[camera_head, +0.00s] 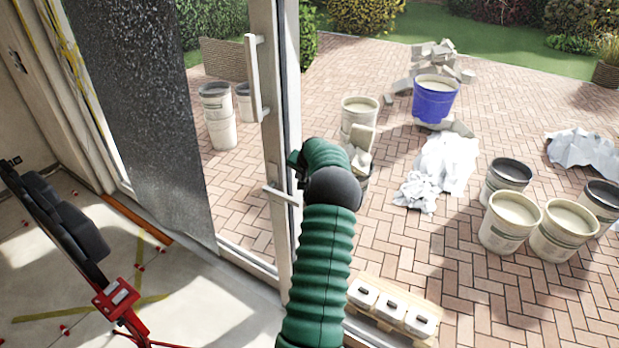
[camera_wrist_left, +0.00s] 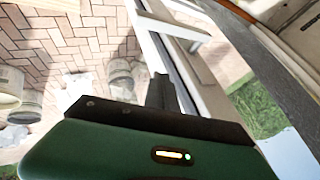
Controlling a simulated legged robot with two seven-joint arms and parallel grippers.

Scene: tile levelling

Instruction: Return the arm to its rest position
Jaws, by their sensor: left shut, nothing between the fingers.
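My left arm, in a green ribbed sleeve with a dark elbow, reaches up from the bottom middle of the head view in front of the door frame. My left gripper (camera_head: 295,160) is at its far end by the door's edge, small and partly hidden by the arm. In the left wrist view the dark fingers (camera_wrist_left: 162,92) are together with nothing between them. My right gripper is not in view.
A glazed door frame (camera_head: 283,240) with a white handle (camera_head: 253,78) stands close to the arm. Outside on brick paving are several buckets, a blue tub (camera_head: 435,103) and crumpled sheets (camera_head: 440,170). A black and red device (camera_head: 115,297) stands at left on the tiled floor.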

